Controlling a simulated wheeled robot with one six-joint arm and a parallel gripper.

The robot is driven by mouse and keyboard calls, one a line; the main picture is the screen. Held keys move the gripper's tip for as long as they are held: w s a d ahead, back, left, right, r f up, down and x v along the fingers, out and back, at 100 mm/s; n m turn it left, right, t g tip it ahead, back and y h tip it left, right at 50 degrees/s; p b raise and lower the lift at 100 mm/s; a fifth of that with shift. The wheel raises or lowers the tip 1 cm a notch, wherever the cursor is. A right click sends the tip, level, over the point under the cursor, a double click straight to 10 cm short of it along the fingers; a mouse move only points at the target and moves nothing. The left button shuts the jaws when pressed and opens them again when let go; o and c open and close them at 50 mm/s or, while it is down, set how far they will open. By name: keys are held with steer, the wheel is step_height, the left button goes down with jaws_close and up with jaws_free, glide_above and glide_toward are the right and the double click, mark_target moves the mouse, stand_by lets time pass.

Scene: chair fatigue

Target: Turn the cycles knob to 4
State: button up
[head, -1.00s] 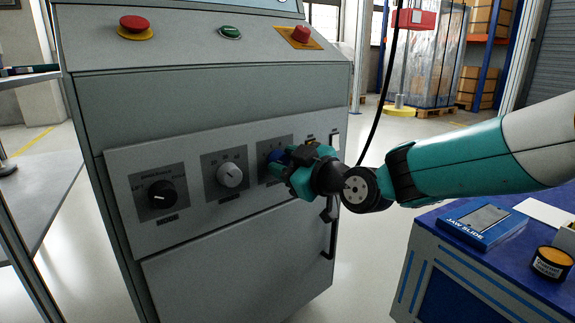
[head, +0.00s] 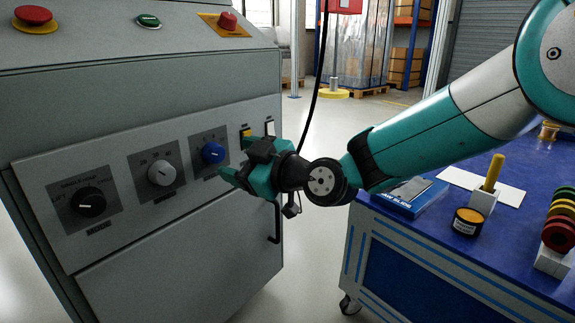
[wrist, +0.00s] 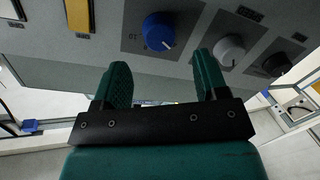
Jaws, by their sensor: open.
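Three knobs sit in a row on the sloped grey panel: a black knob (head: 88,202), a grey-white knob (head: 161,173) and a blue knob (head: 213,152). In the wrist view the knob lies beyond the gap between my fingers (wrist: 162,75).
A yellow switch (head: 247,137) and a white switch (head: 270,128) sit right of the knobs. A door handle (head: 276,222) is below. Floor is free between.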

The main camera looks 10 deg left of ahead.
steer(key=v, duration=1.2)
steer(key=shift+s+d+r, duration=0.1)
steer(key=shift+r, duration=0.05)
steer(key=s+d+r+m+g+h+p, duration=0.4)
steer(key=s+d+m+h+p, duration=0.2)
steer(key=s+d, duration=0.4)
steer(key=s+d+r+m+g+h+p, duration=0.3)
steer(key=s+d+r+m+h+p, duration=0.3)
steer(key=s+d, duration=0.45)
step_height(320, 180, up, 36)
steer(key=p, duration=3.8)
steer(key=shift+w+d+n, duration=0.15)
steer(key=shift+w+n, duration=0.15)
steer(key=shift+f, duration=0.2)
